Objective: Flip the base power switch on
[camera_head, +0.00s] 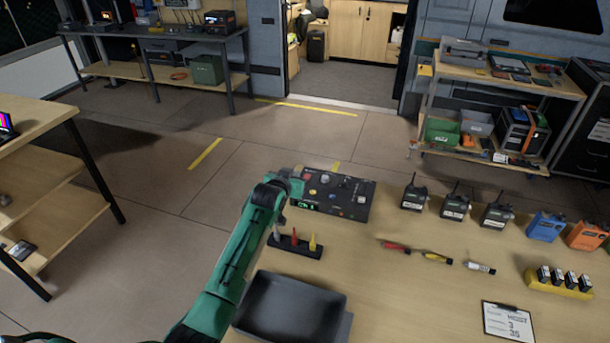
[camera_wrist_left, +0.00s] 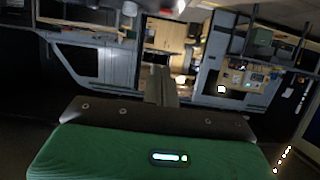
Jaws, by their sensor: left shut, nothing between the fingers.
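A black control box (camera_head: 345,193) with several small knobs, coloured buttons and a green lit readout lies on the wooden table. Which of its controls is the base power switch is too small to tell. My left arm reaches in from the lower left. My left gripper (camera_head: 296,182) is at the left end of the box and covers part of that end; whether it touches is unclear. In the left wrist view my left gripper (camera_wrist_left: 160,84) is shut and holds nothing. My right gripper is not in view.
A small black holder (camera_head: 296,247) with coloured pieces and a dark tray (camera_head: 290,308) are close to my left arm. Black handheld radios (camera_head: 455,207), screwdrivers (camera_head: 437,258) and a clipboard (camera_head: 508,321) lie to the right. The table between them is partly clear.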

